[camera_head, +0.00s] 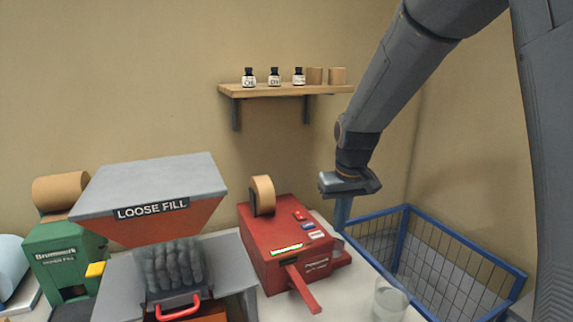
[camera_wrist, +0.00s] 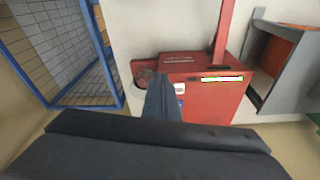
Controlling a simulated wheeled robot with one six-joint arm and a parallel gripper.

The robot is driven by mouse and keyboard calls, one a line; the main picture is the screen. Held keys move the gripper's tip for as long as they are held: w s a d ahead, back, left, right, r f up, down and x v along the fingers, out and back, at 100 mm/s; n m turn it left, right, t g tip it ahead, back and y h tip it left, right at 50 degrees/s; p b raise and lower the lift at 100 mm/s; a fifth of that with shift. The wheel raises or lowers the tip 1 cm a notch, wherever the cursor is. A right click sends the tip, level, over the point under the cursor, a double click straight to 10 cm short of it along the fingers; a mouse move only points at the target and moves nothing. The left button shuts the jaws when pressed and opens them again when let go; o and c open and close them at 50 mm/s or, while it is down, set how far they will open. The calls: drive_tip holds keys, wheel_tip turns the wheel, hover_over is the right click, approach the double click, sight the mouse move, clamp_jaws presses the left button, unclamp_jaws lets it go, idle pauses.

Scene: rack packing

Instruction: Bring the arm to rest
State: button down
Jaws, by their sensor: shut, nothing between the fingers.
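In the wrist view the closed fingers (camera_wrist: 163,97) stand in front of the red machine (camera_wrist: 210,95). The blue basket frame (camera_wrist: 110,80) is at the left there. Whether the fingertips touch anything cannot be told.
A loose fill hopper (camera_head: 150,195) and a green machine (camera_head: 65,255) stand at left. A clear cup (camera_head: 390,303) is on the white counter at front. A wall shelf (camera_head: 285,90) holds small bottles and brown rolls. The wall space between shelf and counter is free.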

drive_tip(key=s+d+f+m, duration=0.1)
drive_tip(key=s+d+f, duration=0.15)
drive_tip(key=s, duration=0.65)
drive_tip(key=s+d+f+m, duration=0.1)
drive_tip(key=s+d+f, duration=0.15)
drive_tip(key=s, duration=0.75)
wheel_tip(320, 180, down, 6)
drive_tip(key=b, duration=0.5)
drive_tip(key=shift+s+d+g, duration=0.15)
drive_tip(key=shift+d+g, duration=0.1)
drive_tip(key=shift+g, duration=0.15)
